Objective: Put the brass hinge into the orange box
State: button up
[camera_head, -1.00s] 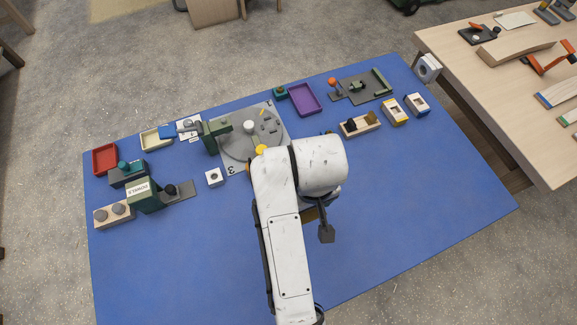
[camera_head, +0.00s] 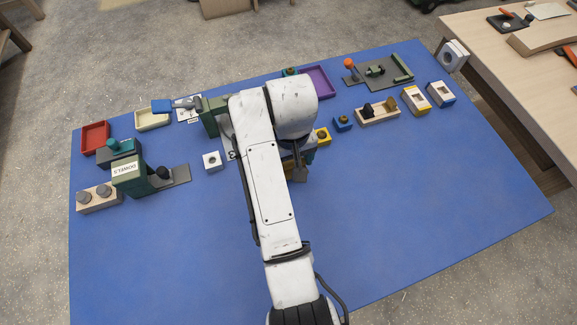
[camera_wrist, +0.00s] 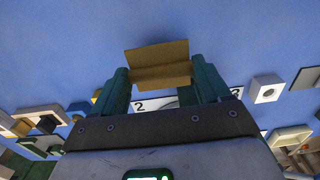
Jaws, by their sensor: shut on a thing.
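The brass hinge (camera_wrist: 158,65) shows in the wrist view as two bent yellow-brown leaves. My gripper (camera_wrist: 160,76) is shut on it, with a green finger at each side, and the hinge sticks out past the fingertips. Blue surface shows beyond it. I cannot pick out a clearly orange box in either view; a red tray (camera_head: 95,137) lies at the table's left, and my arm hides part of the back middle.
The blue table (camera_head: 400,210) is clear at front right. A purple tray (camera_head: 319,81), a cream tray (camera_head: 152,119) and a wooden block holder (camera_head: 377,114) line the back. A green stamping stand (camera_head: 128,176) is at left. A white block (camera_head: 212,161) sits close left of my arm.

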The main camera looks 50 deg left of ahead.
jog(key=shift+w+a+f, duration=0.15)
jog(key=shift+a+f, duration=0.45)
jog(key=shift+f, duration=1.7)
jog(key=shift+f, duration=0.15)
jog(key=o, duration=1.1)
